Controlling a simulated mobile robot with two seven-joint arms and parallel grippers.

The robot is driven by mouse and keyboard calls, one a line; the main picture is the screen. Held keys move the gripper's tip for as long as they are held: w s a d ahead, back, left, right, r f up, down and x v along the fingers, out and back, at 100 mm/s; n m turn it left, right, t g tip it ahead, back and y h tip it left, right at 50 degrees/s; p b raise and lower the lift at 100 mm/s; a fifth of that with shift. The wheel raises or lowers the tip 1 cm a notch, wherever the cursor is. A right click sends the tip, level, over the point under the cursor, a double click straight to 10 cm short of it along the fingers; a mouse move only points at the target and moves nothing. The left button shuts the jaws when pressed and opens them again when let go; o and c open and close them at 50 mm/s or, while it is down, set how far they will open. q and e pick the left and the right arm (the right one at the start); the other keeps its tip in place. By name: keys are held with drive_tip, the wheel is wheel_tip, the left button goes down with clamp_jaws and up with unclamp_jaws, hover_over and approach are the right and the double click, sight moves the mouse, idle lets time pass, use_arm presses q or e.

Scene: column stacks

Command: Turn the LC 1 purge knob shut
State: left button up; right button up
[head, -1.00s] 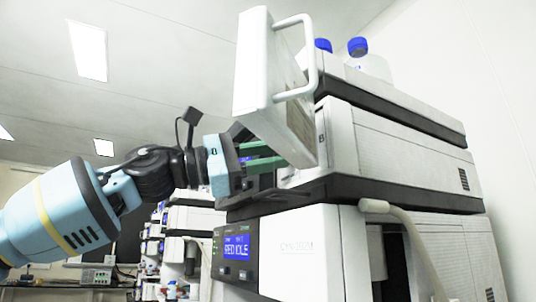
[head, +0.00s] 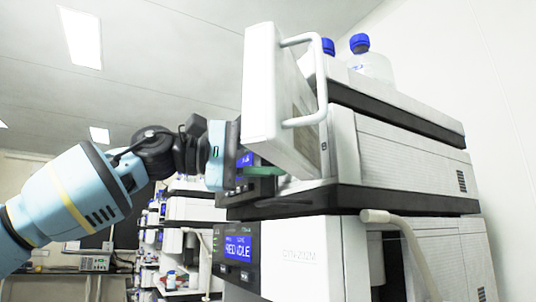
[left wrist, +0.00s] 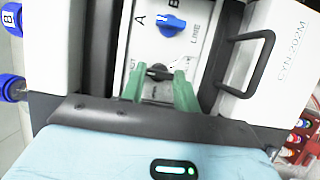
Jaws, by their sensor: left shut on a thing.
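My left gripper (left wrist: 160,82) has two green fingers, shut on a small black knob (left wrist: 158,72) on a pale panel in the left wrist view. I take this to be the purge knob; the fingers partly cover its sides and the panel print around it. A blue knob (left wrist: 172,24) with marks A, B and LINE sits above it in that view. In the head view my left gripper (head: 262,171) reaches into the open front of the upper instrument module (head: 390,150), and the knob is hidden there. My right gripper is not in view.
A white door with a handle (head: 262,85) stands open just above my left gripper. A blue-lit display (head: 238,248) is on the module below. Blue-capped bottles (head: 370,62) stand on top.

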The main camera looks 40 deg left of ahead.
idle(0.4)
use_arm(q)
drive_tip(key=o, duration=0.7)
drive_tip(key=v, duration=0.8)
drive_tip(key=shift+b, duration=0.4)
drive_tip(key=shift+d+r, duration=0.1)
drive_tip(key=shift+w, duration=0.1)
